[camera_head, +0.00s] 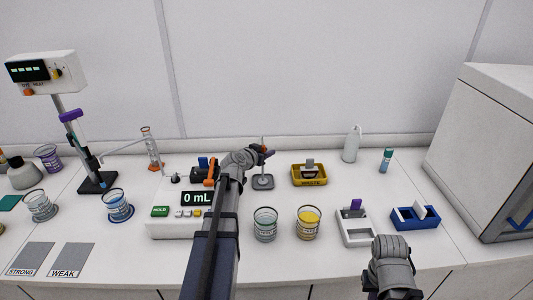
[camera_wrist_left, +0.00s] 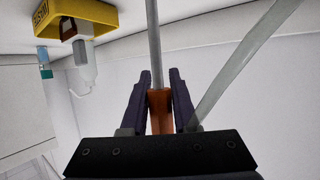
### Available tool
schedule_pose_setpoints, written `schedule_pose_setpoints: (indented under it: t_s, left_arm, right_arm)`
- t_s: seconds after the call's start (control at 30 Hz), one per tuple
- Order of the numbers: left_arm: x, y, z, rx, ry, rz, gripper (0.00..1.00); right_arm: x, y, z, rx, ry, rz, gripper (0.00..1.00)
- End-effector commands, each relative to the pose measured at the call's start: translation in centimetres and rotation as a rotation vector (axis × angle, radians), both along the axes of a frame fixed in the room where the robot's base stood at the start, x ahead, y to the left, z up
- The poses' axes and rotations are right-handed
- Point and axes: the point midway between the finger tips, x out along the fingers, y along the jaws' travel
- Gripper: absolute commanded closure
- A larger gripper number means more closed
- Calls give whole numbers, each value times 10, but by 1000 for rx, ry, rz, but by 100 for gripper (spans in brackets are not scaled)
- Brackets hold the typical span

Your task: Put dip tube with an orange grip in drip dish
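My left gripper (camera_head: 267,152) is over the middle of the bench. In the left wrist view its dark fingers (camera_wrist_left: 160,85) are closed on the orange grip of the dip tube (camera_wrist_left: 159,103). The thin metal tube runs straight away from the grip.
A yellow waste tray (camera_head: 310,180) stands right of the dish. Two beakers, one clear (camera_head: 265,226) and one yellow (camera_head: 308,225), stand in front. The pump with a "0 mL" display (camera_head: 178,214) is left. A white holder (camera_head: 354,228) and blue rack (camera_head: 414,218) stand right.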

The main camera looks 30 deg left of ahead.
Motion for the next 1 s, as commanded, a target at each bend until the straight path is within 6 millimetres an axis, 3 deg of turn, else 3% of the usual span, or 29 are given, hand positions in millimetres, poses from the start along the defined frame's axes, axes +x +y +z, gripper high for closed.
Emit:
schedule_pose_setpoints:
  t_s: [0.03,0.23,0.57,1.0]
  left_arm:
    - [0,0,1,0,0,0,65]
    - [0,0,1,0,0,0,44]
    - [-1,0,7,0,0,0,44]
    - [-82,-1,40,0,0,2,44]
  right_arm:
    - [0,0,1,0,0,0,100]
    - [0,0,1,0,0,0,100]
    - [0,0,7,0,0,0,100]
    - [0,0,40,0,0,0,100]
